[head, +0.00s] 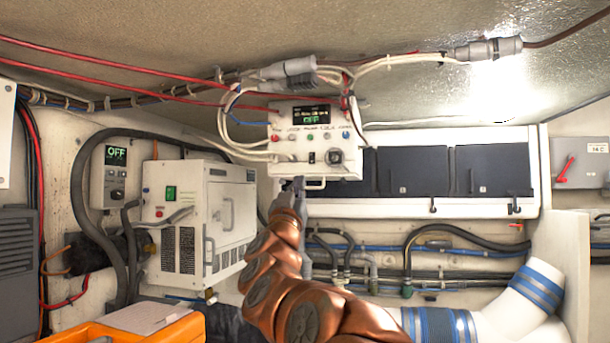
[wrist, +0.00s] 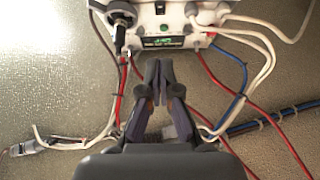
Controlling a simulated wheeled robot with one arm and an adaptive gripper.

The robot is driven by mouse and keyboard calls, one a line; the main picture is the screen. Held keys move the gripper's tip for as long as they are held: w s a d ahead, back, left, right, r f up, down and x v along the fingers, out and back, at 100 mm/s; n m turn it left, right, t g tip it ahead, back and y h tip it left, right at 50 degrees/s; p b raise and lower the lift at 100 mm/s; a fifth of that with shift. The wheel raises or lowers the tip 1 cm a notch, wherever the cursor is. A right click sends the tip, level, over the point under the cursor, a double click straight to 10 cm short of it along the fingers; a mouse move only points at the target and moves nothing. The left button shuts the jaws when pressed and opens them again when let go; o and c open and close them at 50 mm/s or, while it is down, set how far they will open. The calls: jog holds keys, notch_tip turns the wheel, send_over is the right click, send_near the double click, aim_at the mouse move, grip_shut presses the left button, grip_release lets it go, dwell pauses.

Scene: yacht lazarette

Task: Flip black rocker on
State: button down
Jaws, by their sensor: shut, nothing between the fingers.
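The black rocker (head: 312,157) is a small dark switch low on the front of a white control box (head: 285,142), left of a round knob (head: 334,157). The box's display (head: 311,117) reads OFF in green. In the wrist view the box appears upside down at the top edge, with the rocker (wrist: 160,7) near the frame's edge and the knob (wrist: 122,12) to its left. My gripper (head: 299,183) is just below the box's lower edge, left of the rocker and apart from it. In the wrist view its fingertips (wrist: 157,68) are together and empty.
Red and white cables (head: 232,100) run into the box's left side and hang around it. Dark-fronted lockers (head: 420,172) are at right. An orange case (head: 185,325) is low in front.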

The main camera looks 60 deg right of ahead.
aim_at(312, 163)
jog(key=shift+w+d+f+p+x, duration=0.25)
jog(key=shift+p+x, duration=0.5)
jog(key=shift+x, duration=1.35)
jog(key=shift+d+f+p+x, duration=0.25)
jog(key=shift+f+p+x, duration=0.35)
jog(key=shift+x, duration=1.45)
jog(key=shift+w+d+f+p+x, duration=0.2)
jog(key=shift+p+x, duration=0.65)
jog(key=shift+x, duration=1.25)
jog(key=shift+f, duration=0.1)
jog(key=shift+d, duration=0.1)
jog(key=b, duration=0.2)
jog(key=shift+d+f+h+b, duration=0.3)
jog(key=shift+f, duration=0.05)
jog(key=shift+w+r, duration=0.1)
jog(key=shift+r, duration=0.15)
jog(key=shift+p, duration=0.3)
jog(key=shift+a, duration=0.1)
